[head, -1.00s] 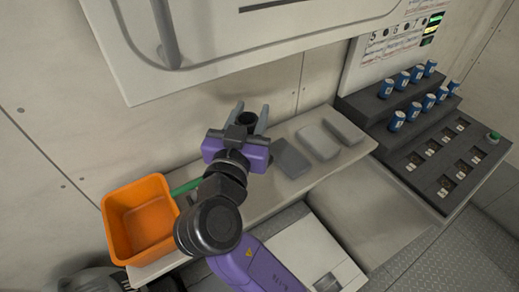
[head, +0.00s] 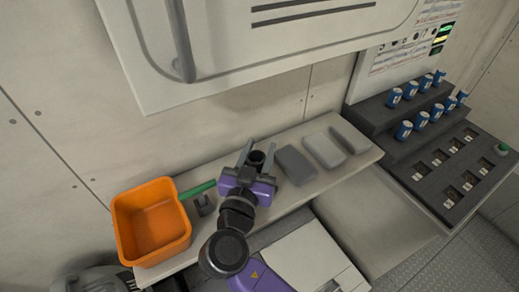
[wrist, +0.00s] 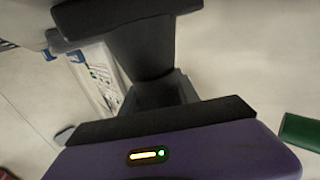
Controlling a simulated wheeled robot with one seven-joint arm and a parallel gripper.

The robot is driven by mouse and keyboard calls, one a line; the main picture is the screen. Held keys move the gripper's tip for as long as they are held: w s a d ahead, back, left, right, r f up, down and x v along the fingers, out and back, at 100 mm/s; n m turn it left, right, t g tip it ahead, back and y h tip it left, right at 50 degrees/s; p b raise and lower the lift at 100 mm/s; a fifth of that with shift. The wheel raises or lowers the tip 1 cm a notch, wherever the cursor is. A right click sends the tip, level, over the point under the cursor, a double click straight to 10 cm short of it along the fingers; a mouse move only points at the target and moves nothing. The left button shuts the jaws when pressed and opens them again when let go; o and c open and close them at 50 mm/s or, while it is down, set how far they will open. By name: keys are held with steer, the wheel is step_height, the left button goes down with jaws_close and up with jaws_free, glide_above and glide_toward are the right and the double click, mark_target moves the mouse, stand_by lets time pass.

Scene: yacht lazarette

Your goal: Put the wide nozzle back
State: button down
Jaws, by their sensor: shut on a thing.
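My gripper (head: 257,152) is shut on a dark, round-mouthed piece that appears to be the wide nozzle (head: 256,158), above the long pale shelf (head: 228,221). In the wrist view the dark nozzle (wrist: 142,45) fills the space between the two dark jaws (wrist: 150,80), and its far end is hard to make out. A small dark grey block with a raised part (head: 204,205) sits on the shelf to the left of my gripper. I cannot tell whether the nozzle touches the shelf.
An orange open bin (head: 152,254) stands at the shelf's left end, with a green bar (head: 197,190) beside it. Grey flat pads (head: 297,165) lie just right of my gripper. A dark stepped rack with blue-capped cylinders (head: 404,130) stands farther right. A white cabinet (head: 265,50) overhangs the back.

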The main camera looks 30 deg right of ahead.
steer(key=shift+f, duration=0.15)
steer(key=c, duration=0.9)
jaws_free()
steer(key=shift+r, duration=0.3)
steer(key=b+v, duration=0.2)
steer(key=v, duration=0.8)
steer(key=shift+s+a+f+b, duration=0.15)
steer(key=shift+s+a+b, duration=0.1)
steer(key=shift+b, duration=0.1)
steer(key=shift+s+a, duration=0.45)
